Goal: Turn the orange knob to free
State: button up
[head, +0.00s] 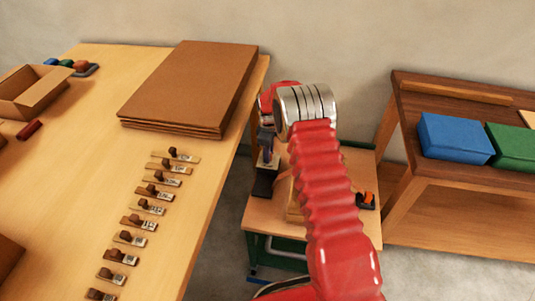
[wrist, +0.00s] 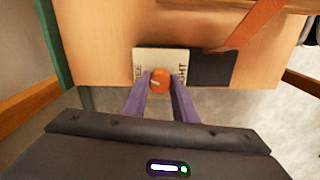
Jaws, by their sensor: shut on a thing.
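The orange knob (wrist: 160,80) shows in the wrist view in front of a cream plate (wrist: 161,57). The plate has dark lettering at its left and right edges, partly hidden; the right one ends in "GHT". A pale line on the knob points toward the left. My gripper (wrist: 160,86) has its two purple fingers on either side of the knob, shut on it. In the head view part of my gripper (head: 266,143) shows beside my arm at the small table, and the knob cannot be made out there.
The small wooden table (head: 257,217) carries a dark block (head: 264,182) and an orange-and-black item (head: 368,199). A large table (head: 75,200) at left holds brown boards (head: 190,85) and several small tools. A shelf (head: 480,180) at right holds blue (head: 455,138) and green boxes (head: 512,146).

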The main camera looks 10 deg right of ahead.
jog(key=n, duration=0.5)
jog(key=shift+w+r, duration=0.25)
jog(key=shift+w, duration=0.05)
jog(key=o, duration=0.8)
jog(key=shift+c, duration=0.2)
jog(key=shift+o, duration=1.4)
jog(key=shift+s+f, duration=0.15)
jog(key=shift+s, duration=0.05)
notch_tip(320, 180, up, 14)
jog(key=shift+f, duration=0.15)
